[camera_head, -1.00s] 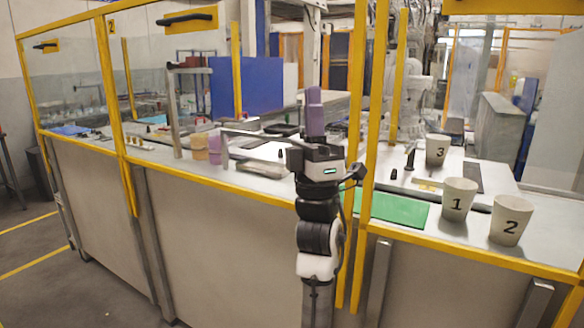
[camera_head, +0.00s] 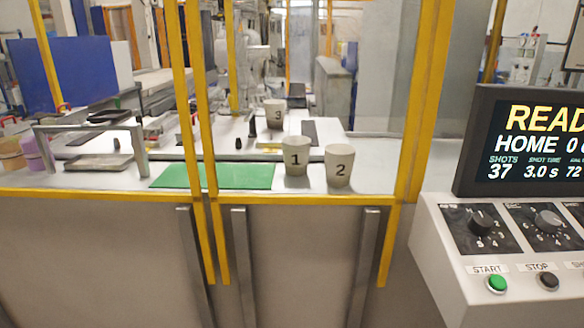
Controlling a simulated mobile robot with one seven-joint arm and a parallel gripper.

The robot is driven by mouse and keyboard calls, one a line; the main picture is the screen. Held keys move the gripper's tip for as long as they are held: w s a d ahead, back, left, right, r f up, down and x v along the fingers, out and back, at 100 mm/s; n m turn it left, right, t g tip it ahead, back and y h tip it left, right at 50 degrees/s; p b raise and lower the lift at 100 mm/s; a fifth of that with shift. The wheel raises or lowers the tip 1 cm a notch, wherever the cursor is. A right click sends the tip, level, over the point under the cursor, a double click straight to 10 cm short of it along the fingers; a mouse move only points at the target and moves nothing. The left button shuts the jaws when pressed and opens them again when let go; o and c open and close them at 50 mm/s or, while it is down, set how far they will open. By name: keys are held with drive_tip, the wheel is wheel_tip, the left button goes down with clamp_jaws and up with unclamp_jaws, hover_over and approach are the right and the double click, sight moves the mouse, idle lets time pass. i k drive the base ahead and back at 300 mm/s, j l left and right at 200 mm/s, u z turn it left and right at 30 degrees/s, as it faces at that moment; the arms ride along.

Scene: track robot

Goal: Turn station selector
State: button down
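The control console (camera_head: 450,235) stands at the right, cut off by the picture's edge. Its sloped panel carries a black selector knob (camera_head: 482,219) on a dark plate with number marks. To its right is a second, grey selector knob (camera_head: 548,221) on its own numbered plate. Which of them is the station selector I cannot tell, as the labels are too small to read. A green START button (camera_head: 497,284) and a dark STOP button (camera_head: 548,281) sit below. The display (camera_head: 525,140) above reads READ..., HOME, SHOTS 37. My gripper is not in view.
Yellow guard posts (camera_head: 418,100) and a yellow rail edge the workbench left of the console. On the bench stand cups 1 (camera_head: 296,158), 2 (camera_head: 339,167) and 3 (camera_head: 274,115), a green mat (camera_head: 215,176) and a metal frame (camera_head: 140,150).

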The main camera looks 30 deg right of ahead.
sight(480, 224)
drive_tip(key=z, duration=2.3)
